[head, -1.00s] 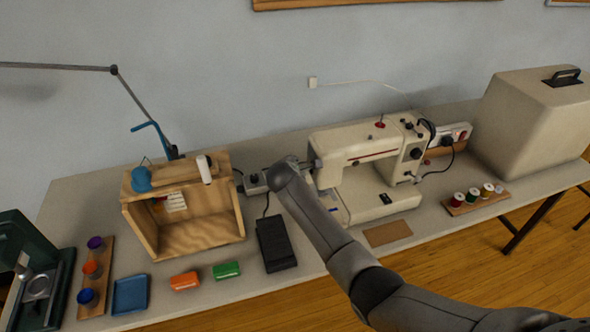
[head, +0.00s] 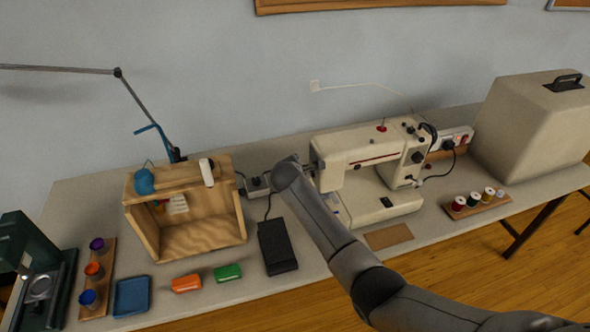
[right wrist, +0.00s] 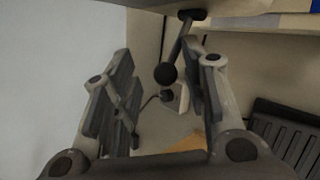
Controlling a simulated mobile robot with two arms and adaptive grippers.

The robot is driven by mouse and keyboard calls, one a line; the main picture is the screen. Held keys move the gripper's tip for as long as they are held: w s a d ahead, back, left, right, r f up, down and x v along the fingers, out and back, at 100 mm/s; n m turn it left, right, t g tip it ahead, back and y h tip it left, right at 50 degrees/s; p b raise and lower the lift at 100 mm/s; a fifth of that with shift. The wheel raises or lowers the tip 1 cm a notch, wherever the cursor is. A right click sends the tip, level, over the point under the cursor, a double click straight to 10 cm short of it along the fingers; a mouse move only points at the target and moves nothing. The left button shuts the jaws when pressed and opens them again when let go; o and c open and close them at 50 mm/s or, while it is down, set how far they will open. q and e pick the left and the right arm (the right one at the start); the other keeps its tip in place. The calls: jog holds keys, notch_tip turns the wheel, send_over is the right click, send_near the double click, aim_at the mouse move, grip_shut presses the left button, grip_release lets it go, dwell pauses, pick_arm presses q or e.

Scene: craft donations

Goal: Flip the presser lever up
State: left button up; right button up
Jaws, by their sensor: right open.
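The cream sewing machine (head: 345,155) stands on the table, its needle end on the left. In the right wrist view, the presser lever (right wrist: 167,75) is a dark rod with a round black knob, hanging down at an angle from a dark mount under the machine's edge. My right gripper (right wrist: 158,92) is open, with a finger on each side of the knob; the knob is closer to the right-hand finger, and I cannot tell if they touch. My left gripper is not in view.
A black foot pedal (head: 277,247) lies in front of the machine's left end. A wooden box (head: 240,200) stands to the left. A thread-spool rack (head: 478,208) and large beige cover (head: 535,125) are at right. Green (head: 228,272) and orange (head: 187,284) blocks lie at the front.

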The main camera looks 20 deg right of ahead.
jog(key=shift+s, duration=0.1)
jog(key=v, duration=1.2)
